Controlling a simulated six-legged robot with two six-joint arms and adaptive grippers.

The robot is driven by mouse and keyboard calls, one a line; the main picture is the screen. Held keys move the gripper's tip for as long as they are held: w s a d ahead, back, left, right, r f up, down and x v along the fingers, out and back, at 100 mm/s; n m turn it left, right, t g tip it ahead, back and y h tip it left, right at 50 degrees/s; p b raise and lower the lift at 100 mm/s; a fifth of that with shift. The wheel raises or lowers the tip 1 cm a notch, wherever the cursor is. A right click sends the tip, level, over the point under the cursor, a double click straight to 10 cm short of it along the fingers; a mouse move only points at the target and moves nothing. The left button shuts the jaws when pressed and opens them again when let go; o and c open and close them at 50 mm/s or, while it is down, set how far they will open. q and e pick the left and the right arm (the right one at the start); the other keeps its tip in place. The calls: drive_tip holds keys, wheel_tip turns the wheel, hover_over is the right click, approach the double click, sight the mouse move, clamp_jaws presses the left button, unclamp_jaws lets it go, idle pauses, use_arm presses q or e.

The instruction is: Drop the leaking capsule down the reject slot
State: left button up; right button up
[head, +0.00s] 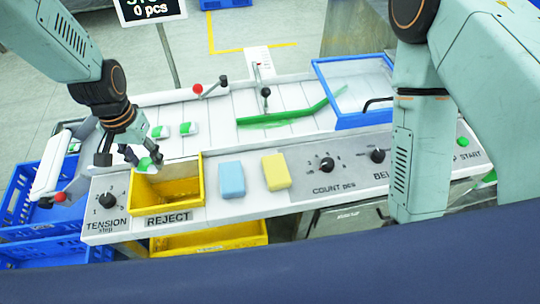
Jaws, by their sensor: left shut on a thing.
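My left gripper (130,158) is shut on a white and green capsule (147,163), held just above the back left corner of the yellow reject slot (187,192). The slot is an open yellow box behind the label REJECT and looks empty. Two more white and green capsules (160,132) (187,129) lie apart on the white slatted belt behind it. Whether the held capsule leaks cannot be told. My right arm comes down at the right, and its gripper is out of view.
A blue block (231,180) and a yellow block (276,172) lie right of the slot. Knobs (327,165) line the panel. A green guide bar (290,113) crosses the belt, near a blue-framed tray (352,121). A blue crate (22,202) stands at the left.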

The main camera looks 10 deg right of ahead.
use_arm(q)
drive_tip(key=o, duration=0.3)
drive_tip(key=shift+r, duration=0.1)
drive_tip(key=o, duration=0.3)
drive_tip(key=shift+s+d+r, duration=0.1)
drive_tip(key=shift+s+d, duration=0.05)
drive_tip(key=shift+o, duration=1.2)
wheel_tip(320, 180, up, 12)
drive_tip(key=shift+w, duration=0.2)
